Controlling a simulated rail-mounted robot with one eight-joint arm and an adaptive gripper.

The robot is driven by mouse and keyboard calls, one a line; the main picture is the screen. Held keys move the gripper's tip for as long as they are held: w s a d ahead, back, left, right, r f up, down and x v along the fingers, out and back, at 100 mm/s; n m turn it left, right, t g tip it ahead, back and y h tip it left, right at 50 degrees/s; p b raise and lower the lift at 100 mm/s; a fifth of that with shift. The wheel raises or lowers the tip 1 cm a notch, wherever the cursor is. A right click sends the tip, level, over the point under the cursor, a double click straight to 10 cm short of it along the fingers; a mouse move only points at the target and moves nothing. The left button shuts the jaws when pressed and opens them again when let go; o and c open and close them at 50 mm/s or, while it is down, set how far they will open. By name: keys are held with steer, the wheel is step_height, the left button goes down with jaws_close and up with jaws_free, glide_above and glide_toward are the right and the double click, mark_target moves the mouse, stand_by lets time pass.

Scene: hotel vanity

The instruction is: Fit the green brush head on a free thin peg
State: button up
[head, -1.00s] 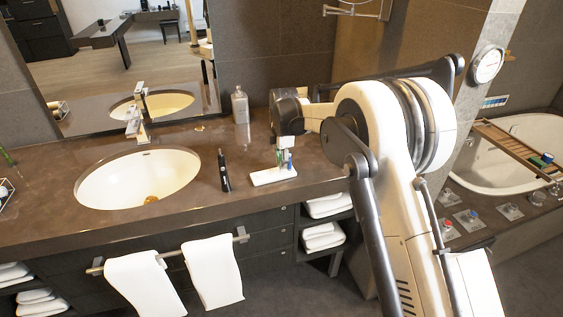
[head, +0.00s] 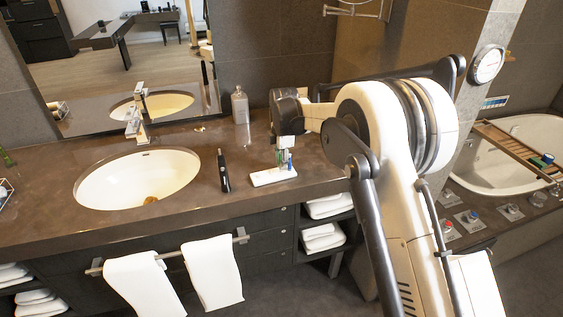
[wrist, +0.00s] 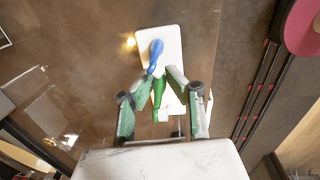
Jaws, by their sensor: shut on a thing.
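The green brush head (wrist: 159,92) is between the fingers of my gripper (wrist: 160,72), which is shut on it. It points toward the white stand in the wrist view. The white stand (wrist: 146,36) lies under the fingers, and its bare left part shows in the head view (head: 261,180). A blue brush head (wrist: 156,52) stands on the stand, just beyond my fingertips; it also shows in the head view (head: 290,160). In the head view my gripper (head: 284,158) is low over the stand. The thin pegs and the green head's lower end cannot be made out.
A dark toothbrush handle (head: 224,172) stands left of the stand. The sink (head: 138,180) is farther left. A soap bottle (head: 240,105) stands behind, near the mirror. The counter's front edge is close to the stand; the counter between handle and stand is clear.

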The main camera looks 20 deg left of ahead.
steer(key=shift+f+b, duration=0.95)
steer(key=shift+f, duration=0.25)
stand_by(0.3)
steer(key=o, duration=0.8)
steer(key=shift+r, duration=0.1)
steer(key=r, duration=1.2)
steer(key=shift+s+d, duration=0.3)
steer(key=shift+s, duration=0.1)
